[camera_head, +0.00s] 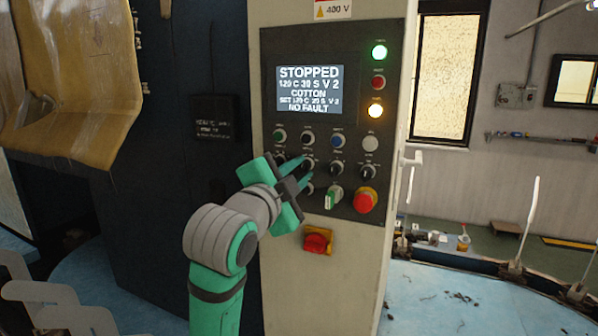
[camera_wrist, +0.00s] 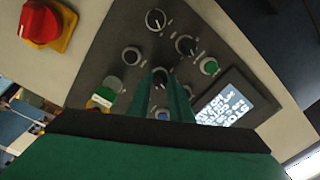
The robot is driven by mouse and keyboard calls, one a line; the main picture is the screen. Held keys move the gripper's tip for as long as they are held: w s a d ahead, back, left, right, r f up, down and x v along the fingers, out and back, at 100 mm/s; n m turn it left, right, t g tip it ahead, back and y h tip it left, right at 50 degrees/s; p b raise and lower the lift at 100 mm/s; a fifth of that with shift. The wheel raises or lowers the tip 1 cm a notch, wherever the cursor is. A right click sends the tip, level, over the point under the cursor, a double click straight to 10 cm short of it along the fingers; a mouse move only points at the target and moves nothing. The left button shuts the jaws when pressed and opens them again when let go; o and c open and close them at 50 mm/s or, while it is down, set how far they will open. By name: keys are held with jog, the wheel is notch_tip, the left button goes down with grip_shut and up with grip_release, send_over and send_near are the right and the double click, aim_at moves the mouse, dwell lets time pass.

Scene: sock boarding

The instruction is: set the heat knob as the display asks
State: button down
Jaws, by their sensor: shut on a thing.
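The display (camera_head: 310,89) on the dark control panel reads STOPPED, 120 C 30 S V 2, COTTON, a SET line that seems to repeat those values, and NO FAULT. It also shows tilted in the wrist view (camera_wrist: 232,108). My gripper (camera_head: 305,172) is at the panel below the display. In the wrist view my gripper (camera_wrist: 168,92) has its green fingers shut on a black knob (camera_wrist: 159,76) with a pale pointer mark. The fingers partly hide this knob, and its label is too small to read, so I cannot tell its exact setting.
Other black knobs (camera_head: 337,168) sit close around my fingers. A green-and-white switch (camera_head: 333,198) and a red push button (camera_head: 366,201) are to the lower right. A red rotary switch on yellow (camera_head: 318,240) is below the panel. Coloured buttons (camera_head: 337,140) line the row above.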

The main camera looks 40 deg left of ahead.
jog(key=shift+m, duration=0.4)
jog(key=c, duration=1.6)
grip_release()
jog(key=v, duration=1)
jog(key=shift+s+f, duration=0.1)
jog(key=shift+s, duration=0.3)
jog(key=shift+d, duration=0.1)
